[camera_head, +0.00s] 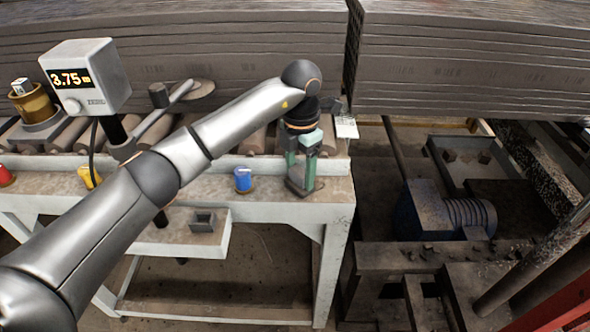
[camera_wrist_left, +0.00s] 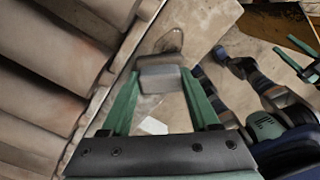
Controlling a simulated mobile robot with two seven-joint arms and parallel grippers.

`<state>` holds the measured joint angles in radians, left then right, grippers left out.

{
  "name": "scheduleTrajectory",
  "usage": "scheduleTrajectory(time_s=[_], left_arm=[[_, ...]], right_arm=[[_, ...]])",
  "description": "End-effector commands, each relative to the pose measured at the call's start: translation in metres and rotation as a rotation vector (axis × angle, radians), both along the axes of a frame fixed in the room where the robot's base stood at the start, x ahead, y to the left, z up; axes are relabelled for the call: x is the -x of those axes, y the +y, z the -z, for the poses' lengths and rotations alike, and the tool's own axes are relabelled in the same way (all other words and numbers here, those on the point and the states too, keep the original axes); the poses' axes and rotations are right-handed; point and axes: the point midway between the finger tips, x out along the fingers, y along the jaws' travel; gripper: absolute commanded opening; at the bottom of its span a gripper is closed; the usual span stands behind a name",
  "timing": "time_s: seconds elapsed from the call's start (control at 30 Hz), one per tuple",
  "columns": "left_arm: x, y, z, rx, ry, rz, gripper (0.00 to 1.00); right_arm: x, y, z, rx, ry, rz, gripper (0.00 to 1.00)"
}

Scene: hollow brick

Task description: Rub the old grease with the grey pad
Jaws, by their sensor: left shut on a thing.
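My left gripper (camera_head: 301,182) is low over the right end of the pale steel bench and points down. It is shut on the grey pad, a small block that shows between the green fingertips in the left wrist view (camera_wrist_left: 160,80). The old grease is a dark smear (camera_wrist_left: 170,40) on the bench top, just beyond the pad in that view. I cannot tell whether the pad touches the surface. In the head view the gripper and pad hide most of that spot. Green fingers, seemingly of my right gripper (camera_wrist_left: 301,68), show at the right edge of the wrist view.
A blue knob (camera_head: 243,179) stands left of the gripper, with a yellow one (camera_head: 90,177) and a red one (camera_head: 5,176) further left. Rollers run behind the bench top (camera_head: 205,187). A display box (camera_head: 88,75) stands at the back left. The bench ends just right of the gripper.

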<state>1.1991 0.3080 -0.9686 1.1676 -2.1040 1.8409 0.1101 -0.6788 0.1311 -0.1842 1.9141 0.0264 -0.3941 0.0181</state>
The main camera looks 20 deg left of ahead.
Motion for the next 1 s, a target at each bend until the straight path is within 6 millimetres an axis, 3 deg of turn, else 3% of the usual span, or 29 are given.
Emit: scheduleTrajectory(time_s=[0.2, 1.0], left_arm=[[-0.006, -0.02, -0.002, 0.001, -0.002, 0.001, 0.17], [-0.018, -0.063, 0.001, 0.001, -0.001, 0.0, 0.17]], right_arm=[[0.0, 0.0, 0.002, 0.0, -0.001, 0.0, 0.5], [0.0, 0.0, 0.009, 0.0, -0.001, 0.0, 0.5]])
